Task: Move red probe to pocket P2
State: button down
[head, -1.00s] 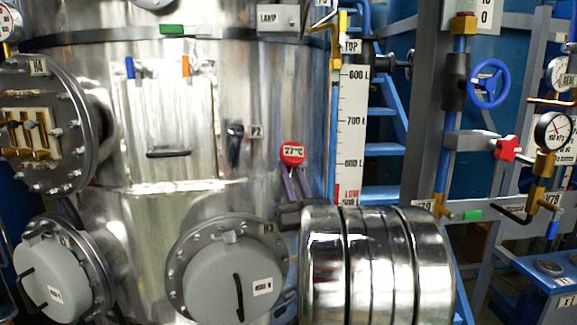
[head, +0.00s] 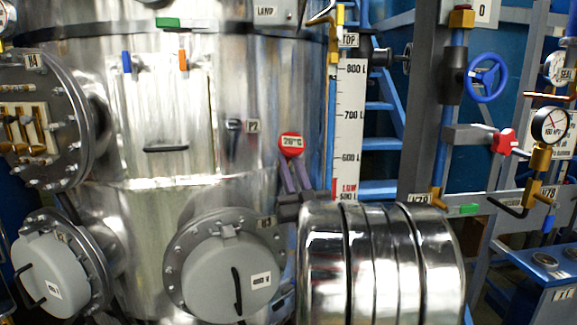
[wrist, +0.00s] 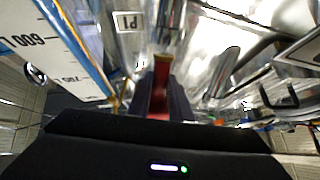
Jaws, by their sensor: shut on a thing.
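The red probe has a round red head (head: 291,145) with a white temperature label, in front of the steel vessel's right side. My gripper (head: 294,178) is shut on it from below. In the wrist view the red probe (wrist: 158,104) stands between my fingers (wrist: 160,98), with a brass-coloured end pointing away. Pocket P2 (head: 234,127) is a dark fitting on the vessel wall, left of and slightly above the probe head, with its label (head: 253,126) beside it. The probe is apart from P2 in the picture. A P1 label (wrist: 128,21) shows in the wrist view.
The steel vessel (head: 195,215) fills the left, with bolted flanges (head: 228,268) jutting out. A level scale (head: 349,120) stands right of the probe. Pipes and a blue handwheel valve (head: 487,79) are farther right. My shiny arm link covers the lower middle.

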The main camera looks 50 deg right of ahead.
aim_at(296, 153)
jog(key=shift+s+r, duration=0.15)
jog(key=shift+r, duration=0.05)
jog(key=shift+s+a+r, duration=0.15)
jog(key=shift+s+r, duration=0.05)
jog(key=shift+r, duration=0.05)
jog(key=shift+s+a+r, duration=0.1)
jog(key=shift+s+r, duration=0.1)
jog(key=shift+r, duration=0.1)
jog(key=shift+s+a+r, duration=0.1)
jog(key=shift+s+r, duration=0.1)
jog(key=shift+r, duration=0.05)
jog(key=shift+s+r, duration=0.15)
jog(key=shift+r, duration=0.05)
jog(key=shift+s+a+r, duration=0.15)
jog(key=shift+r, duration=0.05)
jog(key=shift+s+r, duration=0.15)
jog(key=shift+r, duration=0.1)
jog(key=shift+s+a+r, duration=0.15)
jog(key=shift+s+r, duration=0.1)
jog(key=shift+s+a+r, duration=0.1)
jog(key=shift+s+r, duration=0.1)
jog(key=shift+r, duration=0.05)
